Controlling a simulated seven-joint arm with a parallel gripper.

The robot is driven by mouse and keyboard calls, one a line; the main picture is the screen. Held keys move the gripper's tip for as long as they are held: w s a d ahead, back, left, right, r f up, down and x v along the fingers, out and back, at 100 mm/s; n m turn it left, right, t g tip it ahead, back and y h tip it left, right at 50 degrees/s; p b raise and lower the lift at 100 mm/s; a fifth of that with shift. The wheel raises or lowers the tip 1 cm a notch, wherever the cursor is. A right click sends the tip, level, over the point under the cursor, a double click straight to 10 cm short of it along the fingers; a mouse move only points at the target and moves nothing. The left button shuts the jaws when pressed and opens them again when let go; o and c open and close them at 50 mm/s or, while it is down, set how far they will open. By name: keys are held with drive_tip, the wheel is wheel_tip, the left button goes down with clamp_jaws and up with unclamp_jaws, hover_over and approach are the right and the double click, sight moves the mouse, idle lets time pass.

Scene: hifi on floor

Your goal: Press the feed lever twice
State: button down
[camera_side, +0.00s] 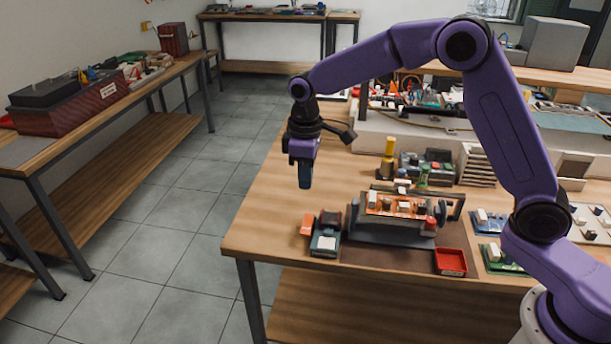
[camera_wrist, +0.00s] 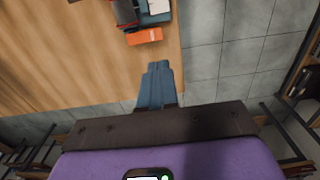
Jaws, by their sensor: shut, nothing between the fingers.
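My gripper (camera_side: 305,182) points straight down above the table's left part, to the left of the grey machine. Its blue fingers are shut and empty, and they also show in the wrist view (camera_wrist: 158,72). The grey machine (camera_side: 385,235) stands on a dark mat, with an orange panel (camera_side: 390,206) carrying several small blocks on top. A dark bar (camera_side: 456,207) sticks out at the machine's right end. I cannot tell for sure which part is the feed lever. My gripper touches none of these.
An orange block (camera_side: 307,224), which also shows in the wrist view (camera_wrist: 145,37), lies beside a teal box (camera_side: 325,243) near the table's front left. A red tray (camera_side: 450,262) sits at the front right. A yellow-topped post (camera_side: 388,160) stands behind. The left tabletop (camera_side: 262,215) is bare.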

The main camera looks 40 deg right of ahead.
drive_tip(key=n+t+y, duration=0.2)
drive_tip(key=n+t, duration=0.2)
drive_tip(key=t, duration=0.3)
hover_over(310, 225)
drive_tip(key=w, duration=0.2)
wheel_tip(310, 225, down, 5)
drive_tip(key=shift+s+r+n+t+y, duration=0.3)
drive_tip(key=shift+s+n+y, duration=0.05)
drive_tip(key=shift+s+y, duration=0.2)
drive_tip(key=shift+s+r+n+t+y, duration=0.3)
drive_tip(key=shift+s+n+y, duration=0.05)
drive_tip(key=shift+s+y, duration=0.2)
drive_tip(key=shift+w+f, duration=0.1)
drive_tip(key=shift+f, duration=4.3)
drive_tip(key=shift+f, duration=0.1)
drive_tip(key=shift+f, duration=0.35)
